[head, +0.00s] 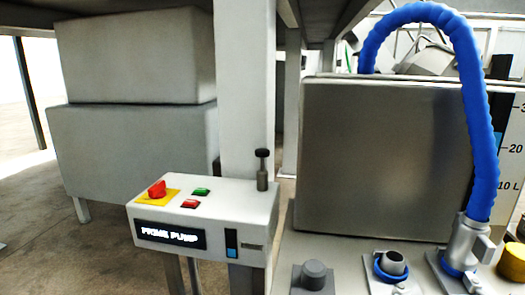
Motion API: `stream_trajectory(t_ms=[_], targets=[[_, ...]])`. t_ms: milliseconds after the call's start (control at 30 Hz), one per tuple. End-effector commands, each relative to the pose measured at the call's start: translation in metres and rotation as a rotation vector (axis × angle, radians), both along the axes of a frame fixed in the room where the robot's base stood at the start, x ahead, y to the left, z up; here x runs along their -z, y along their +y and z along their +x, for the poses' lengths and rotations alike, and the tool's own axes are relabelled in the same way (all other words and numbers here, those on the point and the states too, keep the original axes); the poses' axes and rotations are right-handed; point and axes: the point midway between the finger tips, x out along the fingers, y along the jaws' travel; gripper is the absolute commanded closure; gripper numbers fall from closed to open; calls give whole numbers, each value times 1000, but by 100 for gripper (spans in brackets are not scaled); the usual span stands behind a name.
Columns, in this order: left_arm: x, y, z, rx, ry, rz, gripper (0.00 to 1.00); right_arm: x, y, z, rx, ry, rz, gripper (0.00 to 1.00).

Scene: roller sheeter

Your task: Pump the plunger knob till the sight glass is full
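The plunger knob (262,153) is a black cap on a thin rod. It stands raised above a grey collar (262,180) on the right of the white box labelled PRIME PUMP (240,204). On the box front is a small upright window, which looks like the sight glass (231,243). It shows blue in its lower part and dark above, so it looks partly filled. Neither of my grippers is in view, and nothing touches the knob.
The box also carries a red switch (157,189), a green button (201,192) and a red button (190,204). To the right stand a metal tank (375,160), a blue hose (480,130) and several fittings. Space above the knob is clear.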

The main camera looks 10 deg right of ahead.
Motion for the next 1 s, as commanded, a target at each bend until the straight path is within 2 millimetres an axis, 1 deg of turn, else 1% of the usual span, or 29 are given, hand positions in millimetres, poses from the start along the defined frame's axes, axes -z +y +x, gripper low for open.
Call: stream_trajectory(t_ms=[33,200,300,1000], targets=[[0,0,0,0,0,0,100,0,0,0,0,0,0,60],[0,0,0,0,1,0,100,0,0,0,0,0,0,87],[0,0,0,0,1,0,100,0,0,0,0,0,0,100],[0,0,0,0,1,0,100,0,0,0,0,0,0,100]])
